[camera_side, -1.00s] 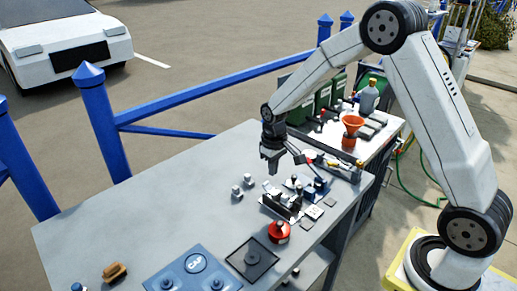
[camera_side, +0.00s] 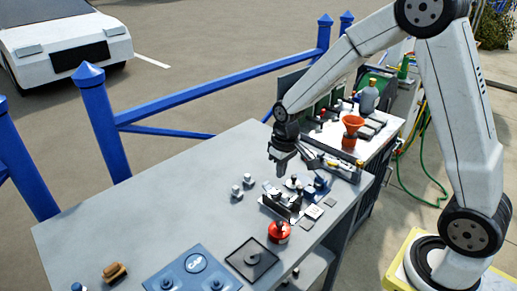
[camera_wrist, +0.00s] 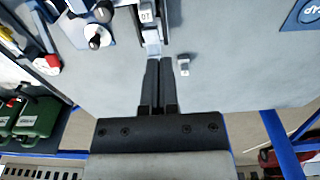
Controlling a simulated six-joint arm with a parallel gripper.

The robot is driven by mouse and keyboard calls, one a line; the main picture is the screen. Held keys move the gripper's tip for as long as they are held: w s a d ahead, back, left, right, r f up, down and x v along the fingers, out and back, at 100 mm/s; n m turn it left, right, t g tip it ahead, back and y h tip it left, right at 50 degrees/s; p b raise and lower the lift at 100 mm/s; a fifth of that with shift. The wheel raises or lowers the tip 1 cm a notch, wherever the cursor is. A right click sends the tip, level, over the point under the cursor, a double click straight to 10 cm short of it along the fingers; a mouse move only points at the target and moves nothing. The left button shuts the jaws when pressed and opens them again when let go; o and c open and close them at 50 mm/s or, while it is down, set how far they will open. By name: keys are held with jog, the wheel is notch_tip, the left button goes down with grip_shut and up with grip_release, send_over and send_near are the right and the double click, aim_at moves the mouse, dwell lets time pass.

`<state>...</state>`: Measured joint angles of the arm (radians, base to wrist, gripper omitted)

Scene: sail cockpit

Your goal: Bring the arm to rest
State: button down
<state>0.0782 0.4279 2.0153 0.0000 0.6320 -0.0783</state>
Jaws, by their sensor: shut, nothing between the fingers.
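My gripper (camera_side: 282,172) hangs above the grey workbench (camera_side: 140,200), close to a cluster of small fittings (camera_side: 285,205). In the wrist view my gripper (camera_wrist: 160,62) points at the bench with its two dark fingers together and nothing between them. A light fitting marked with digits (camera_wrist: 149,22) lies just beyond the fingertips in that view; I cannot tell the height gap. A small grey-white piece (camera_wrist: 183,65) lies to the right of the fingers.
A red round part (camera_side: 279,232), a black square plate (camera_side: 252,260) and a blue panel (camera_side: 190,275) lie nearer the front. An orange funnel (camera_side: 352,125) stands at the back right. Blue railing (camera_side: 230,92) runs behind the bench. Its left part is mostly clear.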

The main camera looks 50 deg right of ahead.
jog(key=s+a+r+t, duration=0.1)
jog(key=s+a, duration=0.2)
jog(key=s, duration=1)
jog(key=shift+r+t, duration=0.4)
jog(key=shift+a, duration=0.1)
